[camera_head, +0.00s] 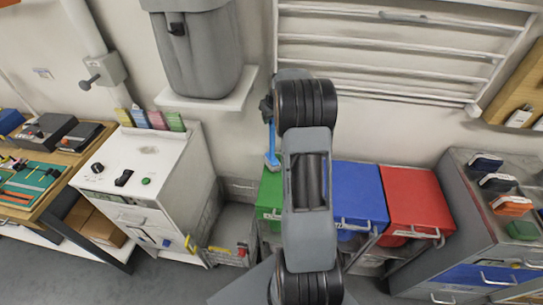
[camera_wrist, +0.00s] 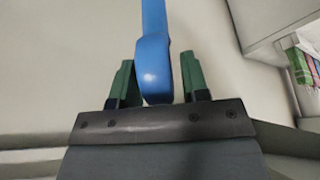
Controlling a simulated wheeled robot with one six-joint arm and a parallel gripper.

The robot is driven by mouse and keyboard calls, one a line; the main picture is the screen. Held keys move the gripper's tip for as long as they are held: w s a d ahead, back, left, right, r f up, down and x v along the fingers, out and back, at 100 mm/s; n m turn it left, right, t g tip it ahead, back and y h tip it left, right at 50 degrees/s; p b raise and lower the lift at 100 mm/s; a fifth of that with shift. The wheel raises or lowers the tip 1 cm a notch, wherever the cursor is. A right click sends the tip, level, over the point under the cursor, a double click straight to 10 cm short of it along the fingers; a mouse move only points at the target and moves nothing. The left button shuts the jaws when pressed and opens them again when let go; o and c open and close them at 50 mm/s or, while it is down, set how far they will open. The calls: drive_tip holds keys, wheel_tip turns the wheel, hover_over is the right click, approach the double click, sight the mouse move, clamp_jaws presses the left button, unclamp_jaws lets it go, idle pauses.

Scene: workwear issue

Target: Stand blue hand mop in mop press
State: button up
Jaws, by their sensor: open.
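The blue hand mop (camera_head: 271,147) shows in the head view as a narrow upright blue strip with a wider lower end, just left of my arm. In the wrist view a blue rounded part of it (camera_wrist: 154,65) lies between the two green fingers of my gripper (camera_wrist: 158,85). The fingers stand apart on either side of it, with a gap visible at the right finger. My gripper is open. In the head view my gripper (camera_head: 267,108) is small and partly hidden by my arm. I cannot tell which thing is the mop press.
Green (camera_head: 268,192), blue (camera_head: 361,194) and red (camera_head: 418,200) bins stand side by side behind my arm. A white cabinet (camera_head: 150,160) stands left, a grey drawer unit (camera_head: 455,215) right. A grey wall container (camera_head: 203,55) and white rack (camera_head: 390,60) are above.

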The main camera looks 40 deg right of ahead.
clamp_jaws()
idle(0.4)
idle(0.4)
